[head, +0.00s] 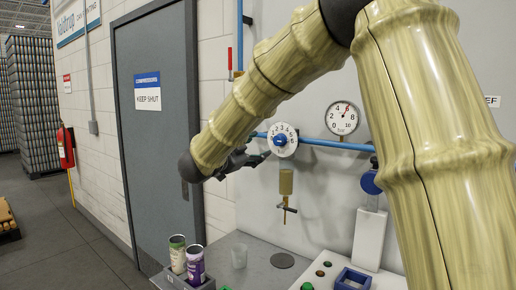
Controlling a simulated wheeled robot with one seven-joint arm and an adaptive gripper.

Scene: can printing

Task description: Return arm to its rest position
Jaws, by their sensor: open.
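My arm, in a bamboo-like casing, crosses the right and upper middle of the head view. It bends down to the left. My gripper (252,159) is small and dark and sits partly behind the end of the arm. It is open and points right, just left of and below a white numbered dial (290,131) with a blue knob (280,141). I see nothing held in it. Whether a fingertip touches the dial cannot be told.
A pressure gauge (343,117) and blue pipe (330,144) are on the wall. A grey door (160,150) stands left.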

